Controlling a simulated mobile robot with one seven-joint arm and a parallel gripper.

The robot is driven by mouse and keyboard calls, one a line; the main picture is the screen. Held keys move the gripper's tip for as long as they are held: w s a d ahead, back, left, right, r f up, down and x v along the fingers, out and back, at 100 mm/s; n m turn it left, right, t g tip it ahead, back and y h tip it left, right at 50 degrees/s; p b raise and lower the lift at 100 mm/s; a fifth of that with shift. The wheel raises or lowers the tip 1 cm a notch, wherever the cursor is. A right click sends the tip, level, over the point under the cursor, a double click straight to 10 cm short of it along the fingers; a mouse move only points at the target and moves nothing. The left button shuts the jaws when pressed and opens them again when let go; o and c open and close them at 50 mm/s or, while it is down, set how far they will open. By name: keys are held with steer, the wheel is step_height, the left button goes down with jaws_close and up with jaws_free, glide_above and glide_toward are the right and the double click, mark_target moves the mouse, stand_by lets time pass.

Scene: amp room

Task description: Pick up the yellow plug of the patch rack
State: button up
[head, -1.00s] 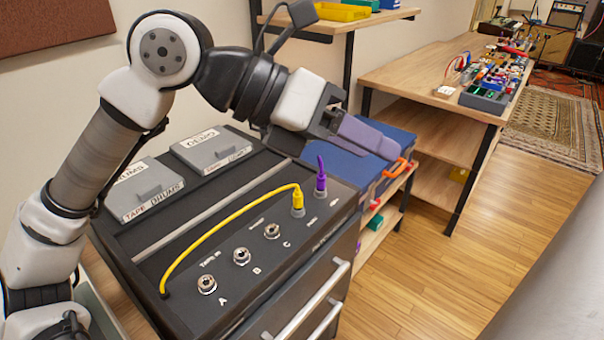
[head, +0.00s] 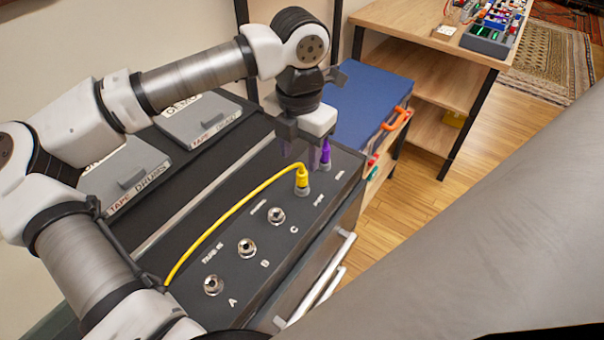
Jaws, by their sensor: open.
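The patch rack (head: 262,290) is a dark panel on a drawer cabinet. Its yellow plug (head: 302,181) stands upright in a socket near the panel's right end. A yellow cable (head: 222,217) arcs from it to the panel's left front. A purple plug (head: 325,154) stands just behind and to the right of the yellow one. My gripper (head: 302,158) points down over the right end of the rack, behind the yellow plug and beside the purple one. It is open, with nothing seen between its fingers. Its exact gap to either plug is hard to tell.
Empty sockets A (head: 213,285), B (head: 247,248) and C (head: 276,215) line the panel. Two grey tape boxes (head: 198,117) lie at the back left. A blue case (head: 363,105) with an orange handle stands right of the rack. A wooden bench (head: 440,40) is beyond.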

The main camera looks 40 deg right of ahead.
mark_target(302, 169)
steer(key=shift+w+d+f+p, duration=0.15)
steer(key=shift+f+p, duration=0.4)
steer(key=shift+f, duration=1.1)
steer(key=shift+w+d+f+p, duration=0.1)
steer(key=shift+d+f+p, duration=0.3)
steer(key=shift+f, duration=1.25)
steer(key=shift+a, duration=0.15)
jaws_close()
steer(key=shift+r, duration=0.1)
step_height(302, 169, up, 20)
steer(key=b, duration=0.2)
steer(key=shift+b, duration=0.4)
